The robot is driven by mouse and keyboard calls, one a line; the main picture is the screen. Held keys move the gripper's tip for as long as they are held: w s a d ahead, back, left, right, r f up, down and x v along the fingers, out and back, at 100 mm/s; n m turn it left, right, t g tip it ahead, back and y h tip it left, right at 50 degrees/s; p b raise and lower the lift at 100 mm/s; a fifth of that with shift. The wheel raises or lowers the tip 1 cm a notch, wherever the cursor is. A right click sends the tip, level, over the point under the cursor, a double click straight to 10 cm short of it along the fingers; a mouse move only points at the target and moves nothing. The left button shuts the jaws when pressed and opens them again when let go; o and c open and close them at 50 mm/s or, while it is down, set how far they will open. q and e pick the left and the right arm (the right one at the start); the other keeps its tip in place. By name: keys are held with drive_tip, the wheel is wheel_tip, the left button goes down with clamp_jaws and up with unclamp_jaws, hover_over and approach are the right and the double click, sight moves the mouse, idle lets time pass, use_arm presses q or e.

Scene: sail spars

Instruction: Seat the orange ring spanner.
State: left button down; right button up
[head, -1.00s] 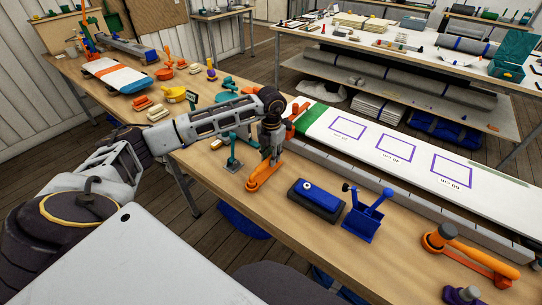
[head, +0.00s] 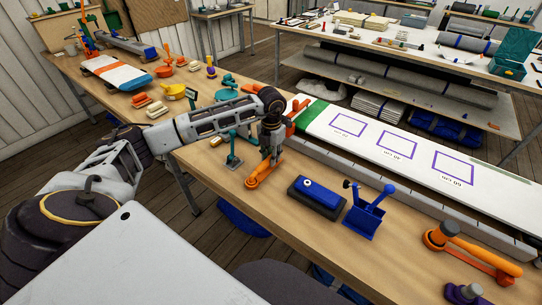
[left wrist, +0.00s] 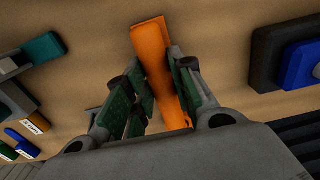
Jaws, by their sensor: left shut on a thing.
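The orange ring spanner (head: 259,176) lies low over the wooden bench, in front of the long grey rail, with its rounded end toward the bench's front edge. In the left wrist view it shows as an orange bar (left wrist: 153,45) running between the fingers. My left gripper (head: 270,157) points down and is shut on it; the green-padded fingers (left wrist: 160,88) stand on either side of it. The lower part of the spanner is hidden by the gripper. I cannot tell whether it touches the bench. My right gripper is not in view.
A dark block with a blue top (head: 317,196) and a blue holder (head: 364,217) stand to the right. A teal stand (head: 233,160) is close on the left. The grey rail (head: 400,200) runs behind. An orange fitting (head: 460,246) sits at the far right.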

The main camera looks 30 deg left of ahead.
use_arm(q)
drive_tip(key=c, duration=1.1)
unclamp_jaws()
drive_tip(key=shift+c, duration=0.2)
wheel_tip(320, 180, up, 12)
idle(0.9)
